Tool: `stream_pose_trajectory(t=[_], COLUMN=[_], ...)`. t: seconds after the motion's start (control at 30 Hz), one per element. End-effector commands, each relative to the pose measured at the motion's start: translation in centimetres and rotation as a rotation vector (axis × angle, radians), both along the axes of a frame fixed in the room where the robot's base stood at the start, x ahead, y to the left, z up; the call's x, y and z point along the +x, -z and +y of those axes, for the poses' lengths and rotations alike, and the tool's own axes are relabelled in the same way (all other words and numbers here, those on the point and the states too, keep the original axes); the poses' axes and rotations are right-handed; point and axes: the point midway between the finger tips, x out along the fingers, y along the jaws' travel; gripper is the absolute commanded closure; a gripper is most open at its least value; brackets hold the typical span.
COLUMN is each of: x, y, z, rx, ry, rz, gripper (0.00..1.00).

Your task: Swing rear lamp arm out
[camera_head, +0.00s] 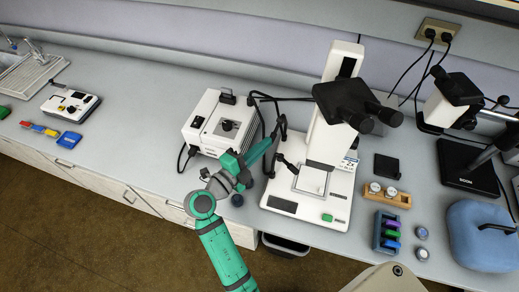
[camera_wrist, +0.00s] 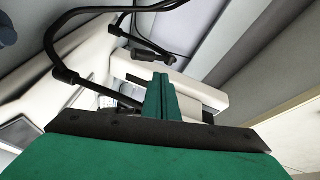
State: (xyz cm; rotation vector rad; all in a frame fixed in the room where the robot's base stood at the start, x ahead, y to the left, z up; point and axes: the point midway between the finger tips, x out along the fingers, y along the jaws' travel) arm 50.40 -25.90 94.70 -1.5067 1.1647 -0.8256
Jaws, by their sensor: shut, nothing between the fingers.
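The white microscope (camera_head: 312,205) stands on the bench, with its dark eyepiece head above the stage. Black gooseneck lamp arms run between the white lamp box (camera_head: 222,122) and the microscope. In the wrist view one black lamp arm (camera_wrist: 62,45) bends down at the left, and another lamp arm (camera_wrist: 136,30) reaches in at the top, farther off. The farther one seems to be the rear arm. My gripper (camera_head: 270,146) is between the lamp box and the microscope. Its teal fingers (camera_wrist: 158,98) are together and empty; contact with a lamp arm cannot be told.
A wooden holder (camera_head: 388,197) and a tube rack (camera_head: 386,232) stand right of the microscope. Bench left of the box is mostly clear.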

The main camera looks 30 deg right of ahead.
Motion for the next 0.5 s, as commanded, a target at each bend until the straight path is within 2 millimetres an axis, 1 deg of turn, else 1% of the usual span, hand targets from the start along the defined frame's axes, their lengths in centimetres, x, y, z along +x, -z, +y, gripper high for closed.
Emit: stream_pose_trajectory(t=[0.03, 0.23, 0.33, 0.5], x=[0.1, 1.0, 1.3, 1.5], y=[0.1, 0.3, 0.3, 0.3], z=[-1.0, -3.9, -4.9, -5.6], rx=[0.0, 0.001, 0.0, -0.002], ry=[0.005, 0.005, 0.005, 0.005], rz=[0.0, 0.001, 0.001, 0.001], gripper=[1.0, 1.0, 1.0, 1.0])
